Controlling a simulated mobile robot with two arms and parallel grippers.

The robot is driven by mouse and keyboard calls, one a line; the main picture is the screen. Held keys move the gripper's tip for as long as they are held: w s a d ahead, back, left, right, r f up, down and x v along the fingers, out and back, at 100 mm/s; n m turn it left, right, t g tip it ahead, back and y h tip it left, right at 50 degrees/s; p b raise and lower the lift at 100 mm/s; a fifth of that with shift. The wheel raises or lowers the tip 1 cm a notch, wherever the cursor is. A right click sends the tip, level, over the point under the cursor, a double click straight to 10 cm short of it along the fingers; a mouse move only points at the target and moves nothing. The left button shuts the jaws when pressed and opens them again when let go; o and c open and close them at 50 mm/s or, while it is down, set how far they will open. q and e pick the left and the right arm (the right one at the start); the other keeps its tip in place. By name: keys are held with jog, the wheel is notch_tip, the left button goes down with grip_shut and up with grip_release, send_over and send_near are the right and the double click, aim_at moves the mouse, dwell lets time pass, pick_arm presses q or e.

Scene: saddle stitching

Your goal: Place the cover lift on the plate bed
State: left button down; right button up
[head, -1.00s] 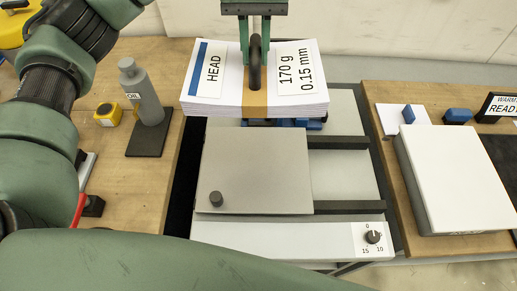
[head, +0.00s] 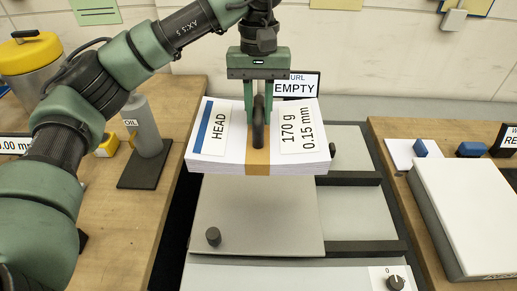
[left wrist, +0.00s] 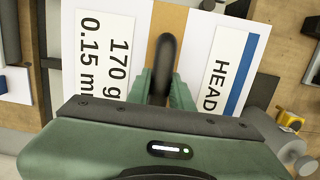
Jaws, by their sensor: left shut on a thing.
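The cover lift (head: 225,158) is a thick stack of white sheets with a tan band, a "HEAD" label and a "170 g 0.15 mm" label. My left gripper (head: 259,112) is shut on the dark upright loop handle (head: 259,128) on its top. The stack hangs level above the rear part of the grey plate bed (head: 262,222), with a soft shadow under it. In the left wrist view the stack (left wrist: 203,45) lies beneath my gripper (left wrist: 162,85), with the handle between the fingers. The stack hides the rear of the bed. My right gripper is not in view.
A dark knob (head: 213,237) stands on the plate's front left. Dark rails (head: 365,248) run along the right. A dial (head: 396,282) is on the front panel. An "EMPTY" sign (head: 297,86) stands behind the stack. An oil bottle (head: 146,125) is at left, a white-topped block (head: 465,210) at right.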

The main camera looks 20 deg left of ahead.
pick_arm(q)
jog(key=shift+w+f+p, duration=0.1)
jog(key=shift+f+p, duration=2.85)
jog(key=shift+f, duration=6.8)
jog(key=c, duration=1.4)
grip_release()
jog(key=shift+f, duration=0.15)
jog(key=shift+o, duration=0.7)
jog(key=shift+s, duration=0.2)
